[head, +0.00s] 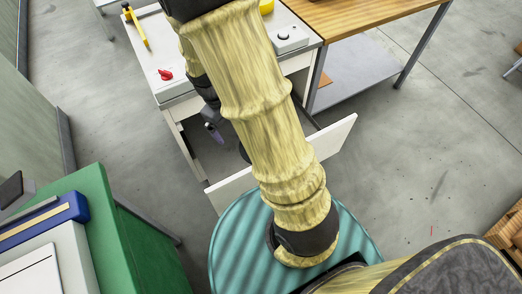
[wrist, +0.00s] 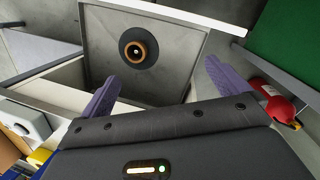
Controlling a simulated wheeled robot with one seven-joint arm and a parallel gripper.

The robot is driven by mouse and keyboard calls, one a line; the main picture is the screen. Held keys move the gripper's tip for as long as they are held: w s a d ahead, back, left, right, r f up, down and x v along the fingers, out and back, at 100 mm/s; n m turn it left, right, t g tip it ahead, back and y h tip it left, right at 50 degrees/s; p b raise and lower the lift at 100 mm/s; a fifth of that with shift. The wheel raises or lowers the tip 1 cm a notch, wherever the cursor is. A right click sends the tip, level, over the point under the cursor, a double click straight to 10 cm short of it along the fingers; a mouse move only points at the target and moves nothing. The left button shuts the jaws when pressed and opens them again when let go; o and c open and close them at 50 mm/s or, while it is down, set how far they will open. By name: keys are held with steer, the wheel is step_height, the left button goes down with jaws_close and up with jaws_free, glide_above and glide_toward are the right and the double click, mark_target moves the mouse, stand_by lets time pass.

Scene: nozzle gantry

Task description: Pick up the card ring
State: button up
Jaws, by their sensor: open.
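The card ring (wrist: 140,50) looks like a small brown ring with a dark centre. It lies on or within a dark round disc (wrist: 122,33) on the floor of the open grey drawer (wrist: 98,62). My gripper (wrist: 162,69) is open, its two purple fingers apart and empty. In the wrist view the ring appears beyond the fingertips, nearer the left finger. In the head view one purple finger (head: 213,132) shows over the drawer, and my arm hides the ring.
The white drawer front (head: 335,137) stands out from the white desk. A red item (head: 165,74), a yellow tool (head: 137,26) and a white box (head: 290,39) are on the desk top. A green cabinet (head: 145,240) is at left, a wooden table (head: 350,12) at right.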

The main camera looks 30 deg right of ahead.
steer(key=w+f+n+h+b, duration=0.3)
steer(key=f+b, duration=0.4)
steer(key=f, duration=0.5)
steer(key=w+f+n+t+h+b, duration=0.1)
steer(key=w+f+n+h+b, duration=0.3)
steer(key=f+b, duration=0.3)
steer(key=w+f+n+h+b, duration=0.4)
steer(key=f+n+b, duration=0.2)
steer(key=f, duration=1.1)
steer(key=shift+w+f+b, duration=0.35)
steer(key=shift+b, duration=0.65)
steer(key=shift+w+a+t+h, duration=0.1)
steer(key=shift+w+t+h, duration=0.05)
steer(key=shift+t+h, duration=0.15)
steer(key=b+x, duration=0.4)
steer(key=x, duration=0.7)
steer(key=shift+d+f, duration=0.2)
steer(key=shift+d, duration=0.35)
